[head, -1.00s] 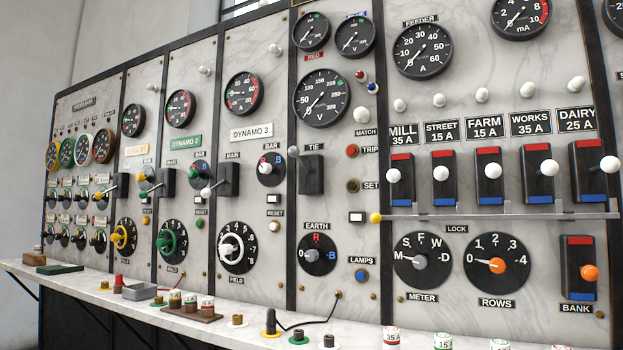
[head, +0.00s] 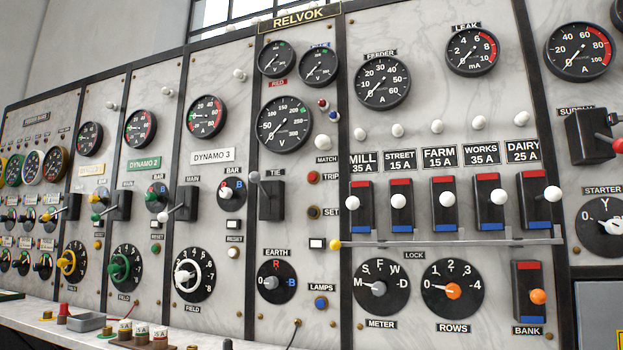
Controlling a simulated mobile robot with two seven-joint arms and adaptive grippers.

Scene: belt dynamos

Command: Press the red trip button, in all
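The red trip button (head: 313,177) is a small round red knob on the marble panel in the head view, just left of its TRIP label (head: 330,177).
The TIE switch (head: 271,199) with its grey-tipped lever stands out left of the button. A row of white-knobbed feeder switches (head: 398,204) and a long lock bar (head: 440,242) with a yellow end project to the right. A marble shelf (head: 52,330) runs below, holding small parts.

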